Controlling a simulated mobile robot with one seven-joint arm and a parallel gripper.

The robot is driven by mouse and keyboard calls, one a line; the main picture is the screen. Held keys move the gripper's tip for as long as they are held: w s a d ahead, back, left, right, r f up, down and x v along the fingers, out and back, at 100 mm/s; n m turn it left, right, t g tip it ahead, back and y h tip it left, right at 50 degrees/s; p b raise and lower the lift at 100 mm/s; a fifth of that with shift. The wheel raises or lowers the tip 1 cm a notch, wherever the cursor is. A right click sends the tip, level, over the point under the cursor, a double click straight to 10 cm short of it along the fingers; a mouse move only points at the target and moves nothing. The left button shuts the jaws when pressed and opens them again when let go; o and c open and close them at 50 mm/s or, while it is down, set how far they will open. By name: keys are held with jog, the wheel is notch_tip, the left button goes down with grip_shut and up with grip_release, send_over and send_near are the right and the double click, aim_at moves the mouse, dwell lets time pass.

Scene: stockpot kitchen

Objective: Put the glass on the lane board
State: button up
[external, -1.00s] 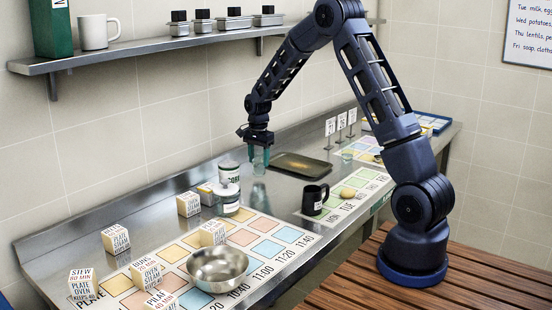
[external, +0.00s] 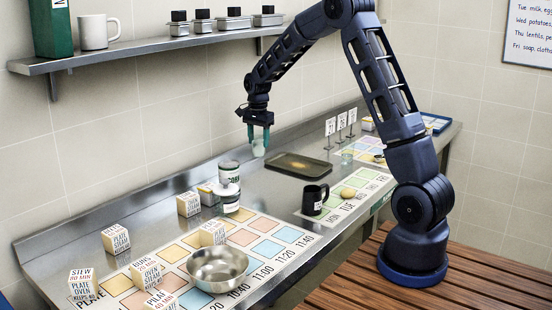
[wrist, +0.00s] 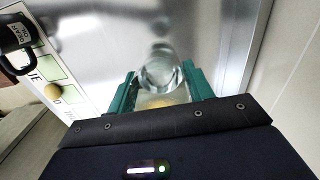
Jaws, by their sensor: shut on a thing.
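My gripper (external: 259,136) is shut on a clear glass (external: 258,151), held upright in the air above the steel counter, left of the dark tray. In the wrist view the glass (wrist: 160,74) sits between the green fingers of my gripper (wrist: 160,88). A large board (external: 284,234) with coloured squares and clock times lies at the front of the counter. A green-squared day board (external: 313,218) lies to the right, and a smaller board (external: 371,147) lies further back. I cannot tell from any label which is the lane board.
A black mug (external: 315,200) and yellow round item (external: 348,193) are by the day board. Another glass (external: 347,157) stands near the back board; a dark tray (external: 300,165) lies mid-counter.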

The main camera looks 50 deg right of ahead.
jog(key=shift+r, duration=0.25)
jog(key=shift+d, duration=0.25)
jog(key=s+d+r+m, duration=0.2)
jog(key=d, duration=0.8)
jog(key=s+d+r+m, duration=0.1)
jog(key=s+d, duration=0.1)
jog(key=d, duration=0.8)
jog(key=s+d+r+m, duration=0.2)
jog(key=d, duration=0.8)
jog(key=s+d+r+m, duration=0.2)
jog(key=s+d, duration=0.6)
jog(key=d, duration=0.4)
jog(key=s+d+r+m, duration=0.3)
jog(key=s+d, duration=0.6)
jog(key=d, duration=0.3)
jog(key=f, duration=1.9)
jog(key=shift+w+f, duration=0.25)
jog(key=shift+f, duration=0.1)
jog(key=shift+f, duration=0.1)
jog(key=o, duration=1.2)
jog(key=shift+c, duration=0.2)
